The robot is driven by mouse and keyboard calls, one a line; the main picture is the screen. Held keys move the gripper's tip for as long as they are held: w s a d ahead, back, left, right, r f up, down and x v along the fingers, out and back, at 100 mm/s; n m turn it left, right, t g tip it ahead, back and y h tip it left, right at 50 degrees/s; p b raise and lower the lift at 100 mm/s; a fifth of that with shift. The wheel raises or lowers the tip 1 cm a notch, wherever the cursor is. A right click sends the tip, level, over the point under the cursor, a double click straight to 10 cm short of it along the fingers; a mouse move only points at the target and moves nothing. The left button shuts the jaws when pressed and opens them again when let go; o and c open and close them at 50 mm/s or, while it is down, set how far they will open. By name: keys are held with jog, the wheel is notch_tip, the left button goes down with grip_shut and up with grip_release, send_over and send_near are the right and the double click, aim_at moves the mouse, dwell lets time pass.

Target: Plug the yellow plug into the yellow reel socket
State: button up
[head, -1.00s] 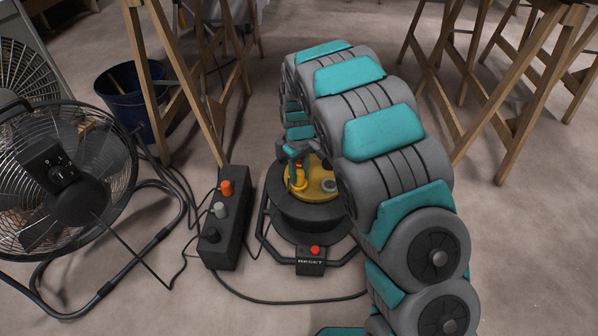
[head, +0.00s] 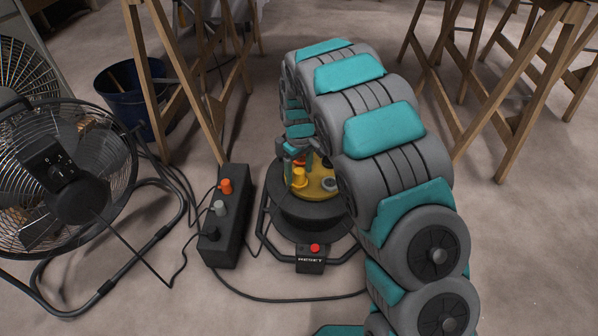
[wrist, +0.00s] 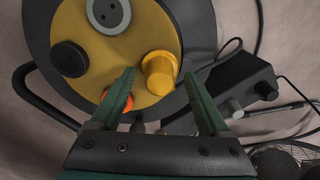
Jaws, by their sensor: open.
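The yellow plug (head: 299,177) stands upright on the yellow face of the reel (head: 322,188). In the wrist view the plug (wrist: 160,74) sits near the edge of the yellow face (wrist: 138,48), its base against it. The yellow socket is hidden beneath the plug; I cannot tell how deep the plug sits. My gripper (wrist: 159,77) is open, its fingertips apart on either side of the plug with visible gaps.
The reel face also carries a grey socket (wrist: 108,14), a black part (wrist: 70,58) and an orange part (wrist: 112,98). A black box (head: 226,218) with orange, grey and black plugs stands left. A red RESET button (head: 315,248) is in front. A fan (head: 65,180) and trestles flank the area.

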notch_tip(320, 180, up, 7)
jog(key=shift+r+p, duration=0.15)
jog(key=shift+p, duration=0.2)
dwell(0.3)
